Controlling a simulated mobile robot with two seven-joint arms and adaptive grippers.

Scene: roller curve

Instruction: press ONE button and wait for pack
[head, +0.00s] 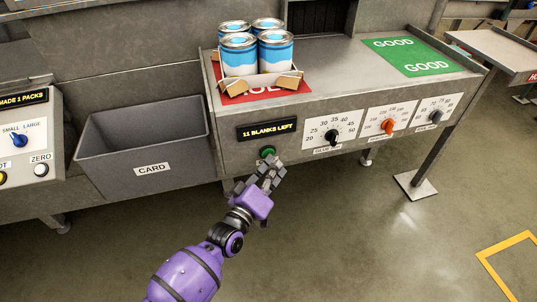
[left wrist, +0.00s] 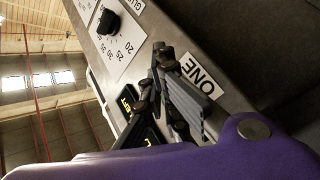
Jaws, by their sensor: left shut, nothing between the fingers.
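The green ONE button (head: 267,151) sits on the front panel of the grey machine, under a display (head: 267,131) reading "11 BLANKS LEFT". My left gripper (head: 270,165) is shut and empty, with its fingertips at or just in front of the button; I cannot tell whether they touch it. In the left wrist view the shut fingers (left wrist: 165,58) are close to the panel beside the ONE label (left wrist: 202,74), and the button is hidden. A pack of blue and white cans (head: 257,50) in a card tray stands on the red mat (head: 290,97). My right gripper is not in view.
Dials for glue (head: 331,136) and other settings (head: 389,126) line the panel to the right. A green GOOD mat (head: 425,57) lies bare on the machine top. A grey CARD bin (head: 148,150) and another control box (head: 25,140) stand left. Open floor lies in front.

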